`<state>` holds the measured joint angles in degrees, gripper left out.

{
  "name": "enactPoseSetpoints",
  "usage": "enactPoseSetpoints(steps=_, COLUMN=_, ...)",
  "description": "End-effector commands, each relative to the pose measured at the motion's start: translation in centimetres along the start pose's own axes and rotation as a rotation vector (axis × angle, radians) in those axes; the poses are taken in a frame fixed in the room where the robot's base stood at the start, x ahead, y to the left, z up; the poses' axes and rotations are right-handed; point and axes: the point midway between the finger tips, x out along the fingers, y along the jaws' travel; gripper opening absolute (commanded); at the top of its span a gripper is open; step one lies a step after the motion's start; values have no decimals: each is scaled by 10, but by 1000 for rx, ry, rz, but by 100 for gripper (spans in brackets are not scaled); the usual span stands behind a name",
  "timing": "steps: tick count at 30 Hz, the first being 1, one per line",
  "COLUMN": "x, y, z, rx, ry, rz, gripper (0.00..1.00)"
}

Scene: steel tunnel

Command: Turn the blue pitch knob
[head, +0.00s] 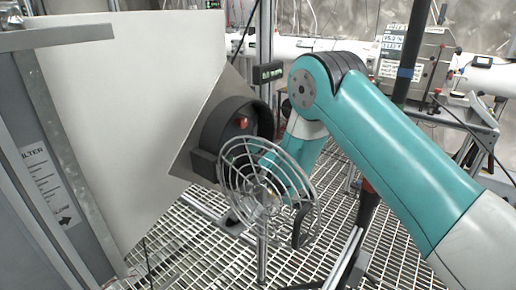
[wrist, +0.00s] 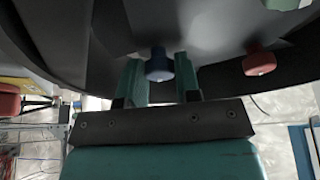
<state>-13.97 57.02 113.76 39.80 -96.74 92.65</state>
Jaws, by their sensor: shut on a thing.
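The blue pitch knob (wrist: 158,66) shows in the wrist view, on the underside of a dark round housing. My gripper (wrist: 157,78) has its two teal fingers on either side of the knob, shut on it. In the head view the blue knob is hidden. There my teal arm reaches down behind a round wire guard, which partly covers its end beside the black round housing (head: 222,130).
A red knob (wrist: 259,62) sits to the right of the blue one; a red knob also shows on the housing in the head view (head: 241,122). The wire guard (head: 268,190) stands in front. A large white panel (head: 125,110) is at left, with grating (head: 180,245) below.

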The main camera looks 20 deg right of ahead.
Motion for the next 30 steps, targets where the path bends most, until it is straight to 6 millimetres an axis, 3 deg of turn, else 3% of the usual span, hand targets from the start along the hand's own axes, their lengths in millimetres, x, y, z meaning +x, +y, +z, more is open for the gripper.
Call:
enactPoseSetpoints(steps=8, x=0, y=0, z=0, rx=-88, ry=-2, rz=-36, gripper=7)
enactPoseSetpoints(steps=30, x=0, y=6, z=1, rx=-609, ry=0, rz=-251, gripper=7)
